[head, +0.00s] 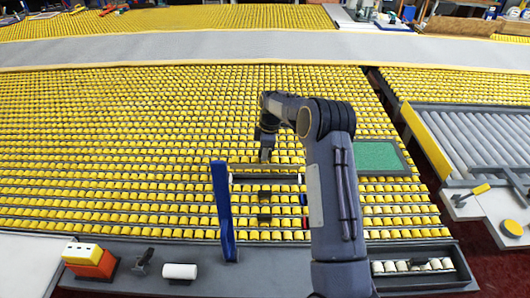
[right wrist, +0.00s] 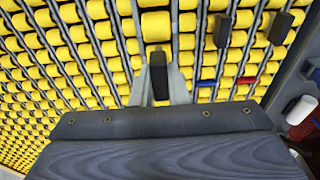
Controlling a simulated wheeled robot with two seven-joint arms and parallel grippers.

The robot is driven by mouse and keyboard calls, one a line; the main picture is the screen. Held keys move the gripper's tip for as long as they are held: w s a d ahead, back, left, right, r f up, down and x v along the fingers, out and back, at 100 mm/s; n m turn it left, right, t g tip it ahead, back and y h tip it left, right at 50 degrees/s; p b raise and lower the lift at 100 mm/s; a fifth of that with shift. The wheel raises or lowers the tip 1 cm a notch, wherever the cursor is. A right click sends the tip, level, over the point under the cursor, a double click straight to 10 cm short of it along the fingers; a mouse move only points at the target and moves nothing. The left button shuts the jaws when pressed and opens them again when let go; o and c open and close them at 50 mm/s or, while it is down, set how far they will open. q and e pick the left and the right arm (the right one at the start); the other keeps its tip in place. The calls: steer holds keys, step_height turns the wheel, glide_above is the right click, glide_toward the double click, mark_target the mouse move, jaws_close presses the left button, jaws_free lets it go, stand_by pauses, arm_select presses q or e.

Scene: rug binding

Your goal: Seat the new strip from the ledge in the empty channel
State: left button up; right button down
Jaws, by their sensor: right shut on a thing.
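Another strip (head: 392,266) with pale and yellow rollers lies in the dark tray at the front right. My left gripper is not in view.
A tall blue upright (head: 222,210) stands just left of the held strip. Two dark grips (head: 265,196) stick up nearer me, with red and blue bits beside them. The front ledge carries an orange block (head: 92,262) and a white cylinder (head: 180,271). A green panel (head: 378,156) lies right.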

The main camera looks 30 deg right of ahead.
mark_target(265, 163)
steer(key=shift+f+b, duration=1.8)
steer(key=shift+f, duration=0.95)
steer(key=shift+b, duration=0.3)
steer(key=shift+f+b, duration=1.65)
steer(key=shift+f, duration=0.7)
steer(key=c, duration=1.3)
jaws_free()
steer(key=shift+r, duration=0.1)
steer(key=r, duration=0.7)
steer(key=shift+s+d+r+b, duration=0.3)
steer(key=shift+d+r+b, duration=0.05)
steer(key=shift+d+b, duration=0.05)
